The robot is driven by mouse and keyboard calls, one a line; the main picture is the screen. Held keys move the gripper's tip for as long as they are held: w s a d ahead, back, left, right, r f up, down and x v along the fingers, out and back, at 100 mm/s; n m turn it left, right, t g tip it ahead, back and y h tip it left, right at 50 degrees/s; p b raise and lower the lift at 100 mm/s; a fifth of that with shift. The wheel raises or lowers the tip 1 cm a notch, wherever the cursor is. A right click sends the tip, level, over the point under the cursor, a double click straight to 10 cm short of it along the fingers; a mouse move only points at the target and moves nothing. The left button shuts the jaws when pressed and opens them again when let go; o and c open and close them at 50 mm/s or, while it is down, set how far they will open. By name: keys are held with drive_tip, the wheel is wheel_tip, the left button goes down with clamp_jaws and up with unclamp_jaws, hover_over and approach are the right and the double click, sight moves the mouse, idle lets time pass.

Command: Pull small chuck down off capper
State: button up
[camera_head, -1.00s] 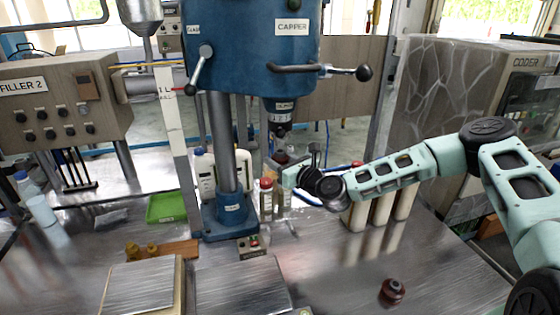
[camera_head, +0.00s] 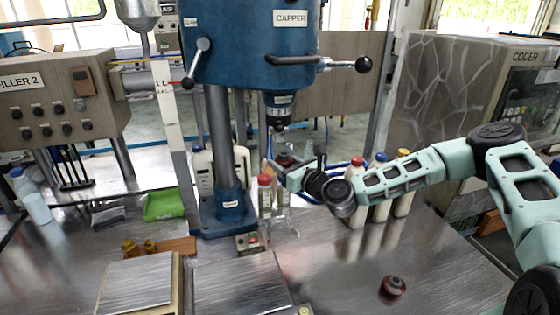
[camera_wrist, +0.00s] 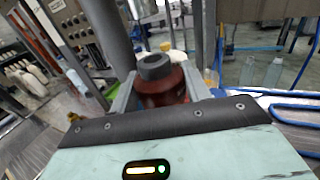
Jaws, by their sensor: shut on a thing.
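The blue capper (camera_head: 262,60) stands at upper centre of the head view, with its dark spindle (camera_head: 280,112) pointing down. My gripper (camera_head: 281,166) is below the spindle. It is shut on the small chuck (camera_wrist: 163,85), a dark red-brown piece with a grey ring on top, upright between the fingers in the wrist view. Another dark red chuck (camera_head: 393,288) lies on the table at front right.
Several white bottles (camera_head: 381,208) stand behind my forearm. A control box (camera_head: 248,242) and a green tray (camera_head: 164,205) are near the capper base.

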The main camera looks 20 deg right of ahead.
drive_tip(key=v, duration=1)
drive_tip(key=shift+s+d, duration=0.15)
drive_tip(key=shift+s, duration=0.15)
idle(0.6)
